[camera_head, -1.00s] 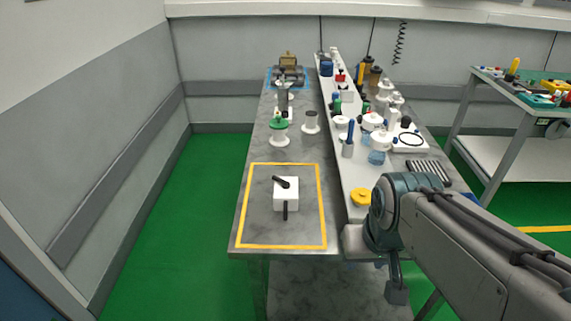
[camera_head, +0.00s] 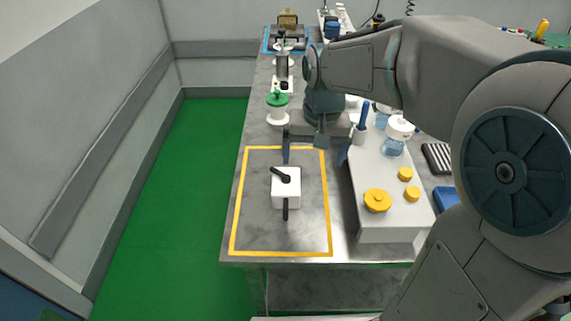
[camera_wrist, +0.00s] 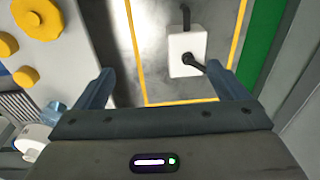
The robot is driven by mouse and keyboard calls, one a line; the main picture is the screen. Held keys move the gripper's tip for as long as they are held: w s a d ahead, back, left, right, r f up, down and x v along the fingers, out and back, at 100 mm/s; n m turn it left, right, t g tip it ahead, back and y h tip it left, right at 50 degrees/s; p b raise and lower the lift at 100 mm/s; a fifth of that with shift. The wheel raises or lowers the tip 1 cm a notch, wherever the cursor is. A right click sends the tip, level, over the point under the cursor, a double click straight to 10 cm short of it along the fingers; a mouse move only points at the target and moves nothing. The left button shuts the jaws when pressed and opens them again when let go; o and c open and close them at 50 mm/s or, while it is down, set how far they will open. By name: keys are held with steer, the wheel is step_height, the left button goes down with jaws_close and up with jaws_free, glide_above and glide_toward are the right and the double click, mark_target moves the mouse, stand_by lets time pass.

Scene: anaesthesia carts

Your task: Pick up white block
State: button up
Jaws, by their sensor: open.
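The white block (camera_head: 292,189) stands on the grey table inside the yellow taped rectangle (camera_head: 329,205). It has a black lever on top and another black handle on its near side. In the wrist view the white block (camera_wrist: 184,43) lies ahead, right of the middle between my fingers. My gripper (camera_head: 315,152) is open and empty, pointing down above the table at the rectangle's far right corner. The block is apart from it, nearer the table's front edge. The gripper's fingers (camera_wrist: 163,80) are spread wide in the wrist view.
A raised light shelf (camera_head: 370,222) with yellow knobs (camera_head: 376,200) borders the rectangle on the right. A green-topped white spool (camera_head: 278,117) stands behind the rectangle. The marble surface around the block is bare.

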glide_above(286, 178)
step_height(286, 178, down, 3)
steer(key=shift+g+h, duration=0.3)
steer(key=shift+g, duration=0.1)
step_height(286, 178, down, 8)
steer(key=shift+a, duration=0.15)
steer(key=shift+w+f+p, duration=0.15)
steer(key=shift+f+p, duration=0.05)
steer(key=shift+f, duration=1.15)
steer(key=shift+w+f+p, duration=0.1)
steer(key=shift+f+p, duration=0.05)
steer(key=shift+f, duration=1.2)
steer(key=c, duration=1.2)
